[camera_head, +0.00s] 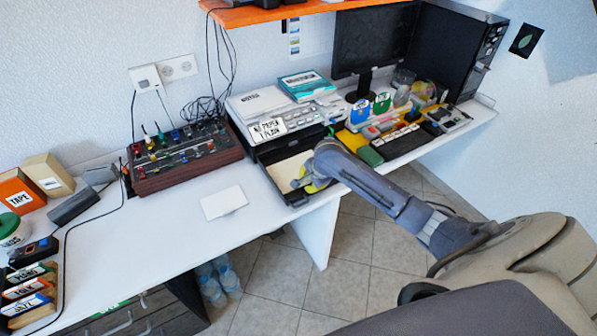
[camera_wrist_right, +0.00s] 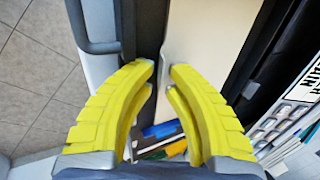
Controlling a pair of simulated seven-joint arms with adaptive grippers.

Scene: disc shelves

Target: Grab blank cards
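A cream blank sheet or stack of cards (camera_head: 289,168) lies in the dark open tray (camera_head: 297,201) below the white machine; in the right wrist view the cream surface (camera_wrist_right: 210,35) fills the upper middle. My right gripper (camera_head: 311,184), with yellow fingers, is low at the tray's front right. In the right wrist view its fingertips (camera_wrist_right: 163,72) are partly apart, with a narrow gap between them. The right fingertip is at the cream edge; contact is unclear. A flat white rectangle (camera_head: 223,202) lies on the desk left of the tray. My left gripper is not in view.
The white machine (camera_head: 262,103) stands behind the tray. A brown box with knobs (camera_head: 184,153) is to the left. A monitor (camera_head: 372,42), a keyboard (camera_head: 402,143) and small items crowd the right. The desk's front left middle (camera_head: 150,240) is clear.

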